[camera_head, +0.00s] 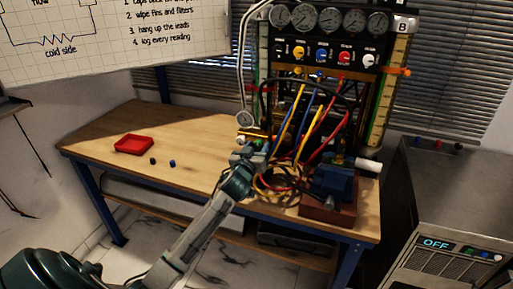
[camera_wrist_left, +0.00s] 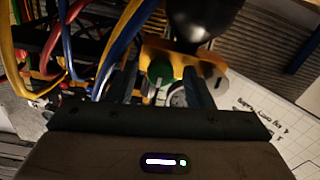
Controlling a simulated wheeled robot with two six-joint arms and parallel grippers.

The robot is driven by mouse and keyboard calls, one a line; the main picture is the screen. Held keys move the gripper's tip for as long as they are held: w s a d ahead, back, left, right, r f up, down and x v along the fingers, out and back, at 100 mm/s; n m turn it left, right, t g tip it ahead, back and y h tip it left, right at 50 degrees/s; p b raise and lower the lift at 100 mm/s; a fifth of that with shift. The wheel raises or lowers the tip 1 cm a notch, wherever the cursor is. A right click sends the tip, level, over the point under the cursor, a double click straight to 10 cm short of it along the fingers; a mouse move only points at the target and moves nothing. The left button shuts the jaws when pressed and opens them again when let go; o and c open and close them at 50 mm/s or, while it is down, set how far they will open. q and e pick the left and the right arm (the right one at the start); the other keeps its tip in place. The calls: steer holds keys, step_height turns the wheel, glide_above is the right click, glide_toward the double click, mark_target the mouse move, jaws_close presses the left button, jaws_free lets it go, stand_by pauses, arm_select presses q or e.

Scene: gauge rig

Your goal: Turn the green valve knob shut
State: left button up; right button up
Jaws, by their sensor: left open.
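The green valve knob (camera_wrist_left: 160,72) shows in the left wrist view, in front of a yellow-orange bracket (camera_wrist_left: 152,52). My left gripper (camera_wrist_left: 162,82) is open, with one dark finger on each side of the knob in that view. I cannot tell whether the fingers touch it or how deep it sits between them. A round grey-white part (camera_wrist_left: 179,96) lies beside the knob, near the right finger. In the head view my left gripper (camera_head: 250,148) is at the left front of the rig and mostly hides the knob. My right gripper is not in view.
Blue, yellow and red hoses (camera_head: 308,125) hang close to the right of my gripper. A blue vise-like device (camera_head: 333,183) stands farther right.

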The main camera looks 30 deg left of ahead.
arm_select(q)
steer(key=c, duration=1)
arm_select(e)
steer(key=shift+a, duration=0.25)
